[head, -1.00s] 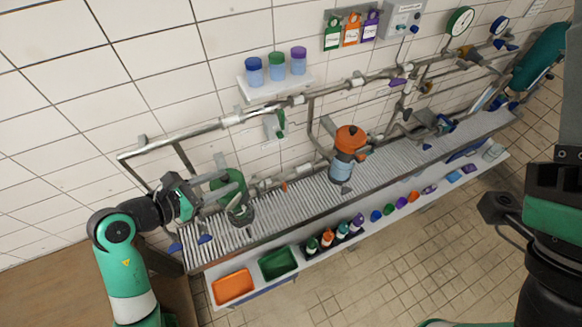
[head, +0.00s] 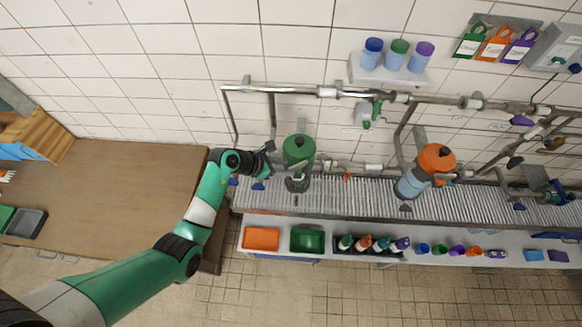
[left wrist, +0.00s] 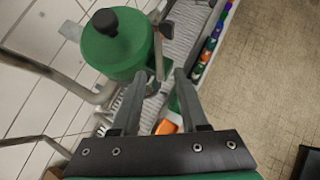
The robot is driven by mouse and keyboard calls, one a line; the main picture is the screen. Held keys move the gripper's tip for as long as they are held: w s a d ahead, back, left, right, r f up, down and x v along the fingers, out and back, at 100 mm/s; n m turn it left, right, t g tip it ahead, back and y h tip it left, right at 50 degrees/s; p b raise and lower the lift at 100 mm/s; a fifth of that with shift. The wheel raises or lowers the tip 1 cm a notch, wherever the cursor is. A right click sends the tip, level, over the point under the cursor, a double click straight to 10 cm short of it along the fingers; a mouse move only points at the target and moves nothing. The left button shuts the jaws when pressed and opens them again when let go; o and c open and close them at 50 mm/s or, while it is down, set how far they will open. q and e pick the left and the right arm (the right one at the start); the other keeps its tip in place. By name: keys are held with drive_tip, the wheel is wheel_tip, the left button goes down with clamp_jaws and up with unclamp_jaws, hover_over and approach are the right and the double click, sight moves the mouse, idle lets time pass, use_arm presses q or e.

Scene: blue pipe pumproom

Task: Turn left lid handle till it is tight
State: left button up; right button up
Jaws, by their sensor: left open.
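The left vessel has a round green lid (head: 299,148) with a black knob on top, and it stands at the left part of the ribbed bench. In the left wrist view the green lid (left wrist: 112,52) is large at upper left. A grey metal handle (left wrist: 158,42) stands at the lid's right side, just beyond my fingertips. My left gripper (head: 270,165) is just left of the vessel in the head view. In the left wrist view its two fingers (left wrist: 160,76) are apart with nothing held between them. Whether a finger touches the handle cannot be told.
A second vessel with an orange lid (head: 436,158) stands farther right. Pipes (head: 300,92) run along the tiled wall behind. An orange tray (head: 261,238) and a green tray (head: 308,240) sit on the lower shelf in front. A wooden table (head: 120,190) lies left.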

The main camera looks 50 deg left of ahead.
sight(290, 168)
use_arm(q)
drive_tip(key=shift+x, duration=1.7)
clamp_jaws()
